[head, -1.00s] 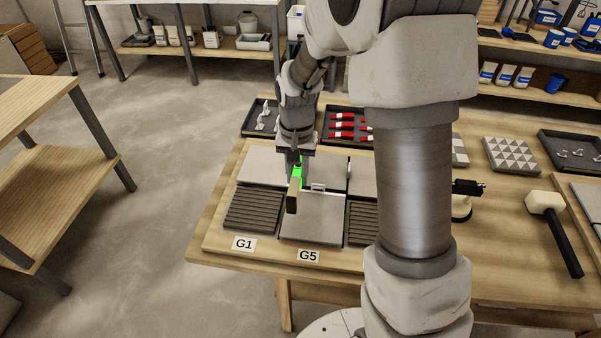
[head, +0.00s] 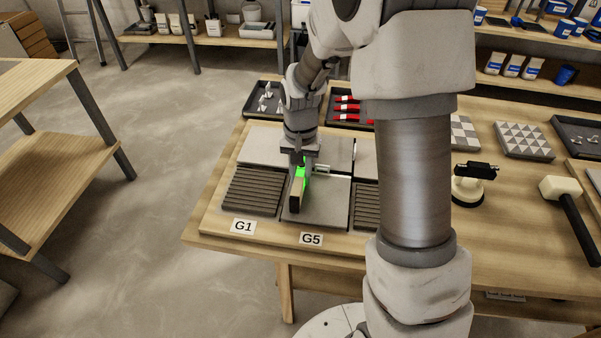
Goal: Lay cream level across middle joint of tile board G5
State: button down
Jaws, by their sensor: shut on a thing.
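My gripper (head: 301,165) points down over the tile board labelled G5 (head: 311,239). It is shut on the cream level (head: 296,199), a narrow bar whose near end faces the camera. A bright green patch shows on the bar just below the fingers. The level runs front to back over the left part of the front grey tile (head: 325,207), crossing the line of the middle joint (head: 338,176). I cannot tell whether its underside touches the tiles. The gripper hides the level's far part and the left part of the joint.
A ribbed dark board labelled G1 (head: 243,226) lies left, and another ribbed tile (head: 366,207) lies right. Behind are a tray of red-handled tools (head: 346,122) and a tray of small pale pieces (head: 262,103). A suction lifter (head: 468,190) and mallet (head: 570,215) lie right of my arm.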

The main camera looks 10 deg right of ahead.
jog(key=shift+f, duration=0.2)
dwell(0.4)
jog(key=c, duration=0.6)
grip_release()
jog(key=shift+r, duration=0.1)
notch_tip(320, 180, up, 17)
jog(key=p, duration=0.3)
jog(key=s+d+r+n+t+p, duration=0.1)
jog(key=s+r+n+t+p, duration=0.1)
jog(key=s+r, duration=0.5)
jog(key=s+d+r+n+t+p, duration=0.1)
jog(key=s+r, duration=0.5)
jog(key=s, duration=0.7)
jog(key=shift+s+r+n+t+p, duration=0.15)
jog(key=shift+r+n+t+p, duration=0.25)
jog(key=shift+n+t+p, duration=0.65)
